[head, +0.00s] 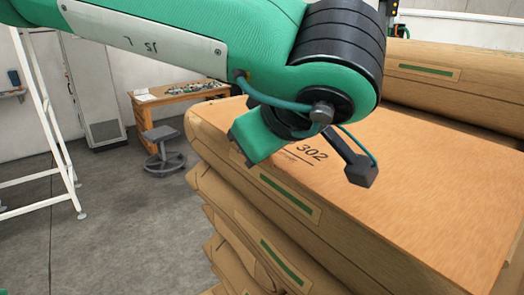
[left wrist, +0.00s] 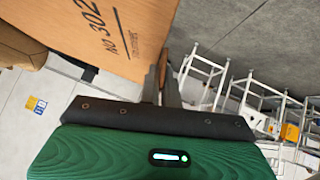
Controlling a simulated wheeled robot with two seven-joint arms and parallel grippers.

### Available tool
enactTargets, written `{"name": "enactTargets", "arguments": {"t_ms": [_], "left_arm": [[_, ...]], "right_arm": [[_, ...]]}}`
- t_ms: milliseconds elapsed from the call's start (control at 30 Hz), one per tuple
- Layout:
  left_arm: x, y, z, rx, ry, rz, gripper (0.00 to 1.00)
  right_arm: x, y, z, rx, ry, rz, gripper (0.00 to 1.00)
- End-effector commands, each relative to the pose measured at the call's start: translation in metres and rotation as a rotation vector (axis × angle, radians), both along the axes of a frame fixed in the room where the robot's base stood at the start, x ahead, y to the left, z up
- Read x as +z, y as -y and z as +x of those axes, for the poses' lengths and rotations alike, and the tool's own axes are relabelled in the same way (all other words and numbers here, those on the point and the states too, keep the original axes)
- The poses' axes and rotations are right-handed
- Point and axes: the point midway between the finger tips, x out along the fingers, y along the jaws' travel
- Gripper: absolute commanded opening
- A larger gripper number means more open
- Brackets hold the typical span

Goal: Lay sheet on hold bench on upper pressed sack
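The sheet (head: 430,190) is a flat orange-brown board marked 302. In the head view it covers the top of the near sack stack (head: 290,200). I cannot tell whether it rests fully on the upper sack. In the left wrist view the sheet (left wrist: 95,30) reaches to the dark fingers of my left gripper (left wrist: 163,75). The fingers are close together at its edge; whether they grip it is unclear. My right gripper is not in view.
A second sack stack (head: 450,85) stands behind at the right. A wooden desk (head: 180,97) and a grey stool (head: 162,140) stand at the back left. A white ladder frame (head: 40,110) is at the far left. The grey floor between is clear.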

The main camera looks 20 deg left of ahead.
Motion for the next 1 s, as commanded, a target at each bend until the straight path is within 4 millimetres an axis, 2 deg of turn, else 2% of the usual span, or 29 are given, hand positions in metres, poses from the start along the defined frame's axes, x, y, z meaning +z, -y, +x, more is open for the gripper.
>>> {"name": "enactTargets", "arguments": {"t_ms": [33, 200, 567, 600, 700, 1000], "left_arm": [[-0.005, 0.000, 0.000, 0.000, -0.001, 0.006, 0.00], [-0.024, 0.000, 0.000, 0.000, 0.000, 0.002, 0.00], [-0.030, 0.000, 0.000, 0.000, 0.000, 0.000, 0.00], [-0.029, 0.000, 0.000, 0.000, 0.001, 0.001, 0.10], [-0.028, 0.000, 0.000, 0.000, 0.001, 0.001, 0.26], [-0.026, 0.000, 0.000, 0.000, 0.001, 0.002, 0.26]], "right_arm": [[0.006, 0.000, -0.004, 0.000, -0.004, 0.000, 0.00], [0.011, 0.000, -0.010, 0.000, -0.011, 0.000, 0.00], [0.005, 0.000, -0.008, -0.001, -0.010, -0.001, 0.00], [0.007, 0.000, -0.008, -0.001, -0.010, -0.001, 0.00], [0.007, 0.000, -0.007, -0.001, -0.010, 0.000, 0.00], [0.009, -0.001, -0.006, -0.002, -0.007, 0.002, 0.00]]}}
